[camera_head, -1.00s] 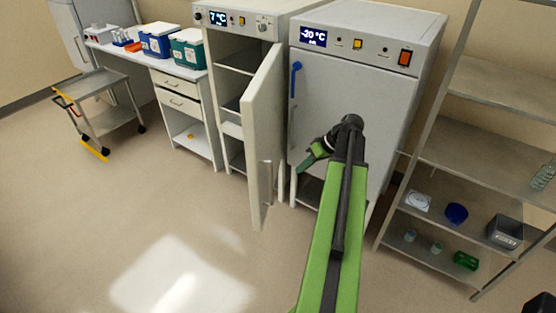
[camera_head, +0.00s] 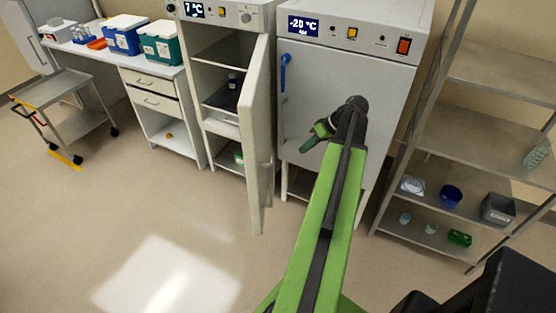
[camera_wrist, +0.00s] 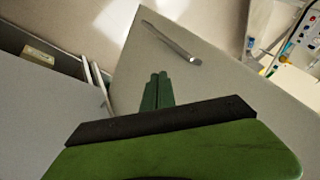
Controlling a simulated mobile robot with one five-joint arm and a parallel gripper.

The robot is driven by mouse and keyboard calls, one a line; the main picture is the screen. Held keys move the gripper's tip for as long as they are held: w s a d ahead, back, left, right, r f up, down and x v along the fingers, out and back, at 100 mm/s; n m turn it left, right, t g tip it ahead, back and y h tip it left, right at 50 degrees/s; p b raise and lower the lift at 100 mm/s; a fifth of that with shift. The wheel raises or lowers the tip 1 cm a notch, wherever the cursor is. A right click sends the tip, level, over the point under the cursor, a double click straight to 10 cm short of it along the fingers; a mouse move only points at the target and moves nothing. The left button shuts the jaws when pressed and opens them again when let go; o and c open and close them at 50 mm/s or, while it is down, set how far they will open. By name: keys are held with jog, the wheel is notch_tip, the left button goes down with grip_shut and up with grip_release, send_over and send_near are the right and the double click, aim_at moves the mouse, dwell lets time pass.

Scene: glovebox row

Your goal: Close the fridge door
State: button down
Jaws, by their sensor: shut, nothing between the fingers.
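The fridge (camera_head: 222,32) with the 7 °C display stands open. Its pale door (camera_head: 257,130) is swung out toward me from the right side of the opening. The door handle (camera_head: 267,170) is on the outer face near the free edge. My gripper (camera_head: 305,148) is shut and empty, to the right of the door and in front of the freezer. In the wrist view my gripper's fingers (camera_wrist: 158,88) point at the door's outer face (camera_wrist: 215,85), below the handle (camera_wrist: 170,42) in the picture. I cannot tell whether they touch it.
The freezer (camera_head: 350,90) with a blue handle stands right of the fridge, shut. A metal shelf rack (camera_head: 470,130) is at the right. A bench (camera_head: 150,75) and a cart (camera_head: 68,92) are at the left. The floor before the fridge is clear.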

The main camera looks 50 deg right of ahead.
jog(key=w+a+f+b, duration=0.7)
jog(key=f, duration=0.1)
jog(key=shift+a, duration=0.1)
dwell(0.4)
